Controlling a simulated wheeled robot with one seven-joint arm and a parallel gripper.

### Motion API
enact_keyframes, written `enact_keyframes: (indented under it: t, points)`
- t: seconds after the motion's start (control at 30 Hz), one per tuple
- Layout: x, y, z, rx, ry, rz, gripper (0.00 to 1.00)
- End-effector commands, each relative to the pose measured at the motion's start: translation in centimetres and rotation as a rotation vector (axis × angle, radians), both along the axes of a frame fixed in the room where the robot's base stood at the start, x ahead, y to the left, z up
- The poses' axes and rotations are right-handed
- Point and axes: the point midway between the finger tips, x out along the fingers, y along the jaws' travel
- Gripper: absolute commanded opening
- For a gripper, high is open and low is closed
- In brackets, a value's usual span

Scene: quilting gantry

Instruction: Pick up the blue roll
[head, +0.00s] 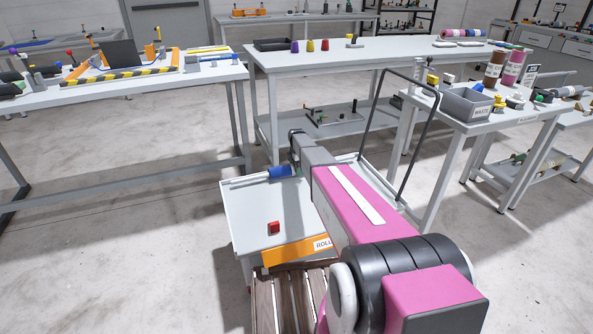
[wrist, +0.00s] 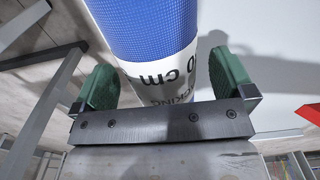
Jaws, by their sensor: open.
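In the wrist view the blue roll (wrist: 150,28) has a white printed end band reading "0 cm". My gripper (wrist: 163,82) is open, with one green-padded finger on each side of the white band. Gaps show between pads and roll, with no clear grip on it. In the head view my fingers are hidden behind my arm.
The cart (head: 245,215) carries a red block (head: 274,227) and an orange front label. A black bar handle (head: 412,140) rises at its right. A grey bin (head: 466,104) stands on the right table. Long workbenches stand behind and left, with open floor between.

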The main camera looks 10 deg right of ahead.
Motion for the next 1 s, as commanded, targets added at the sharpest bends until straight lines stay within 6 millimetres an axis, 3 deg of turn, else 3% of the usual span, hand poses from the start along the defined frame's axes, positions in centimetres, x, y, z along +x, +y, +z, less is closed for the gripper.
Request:
enact_keyframes:
  t: [0.27,0.4,0.5,0.8,1.0]
  points:
    - [0.0,0.0,-0.6,0.0,0.0,0.0,1.0]
    - [0.0,0.0,-0.5,0.0,0.0,0.0,0.54]
    - [0.0,0.0,-0.5,0.0,0.0,0.0,0.28]
    - [0.0,0.0,-0.3,0.0,-0.001,0.0,0.28]
    - [0.0,0.0,1.3,0.0,-0.002,0.0,0.28]
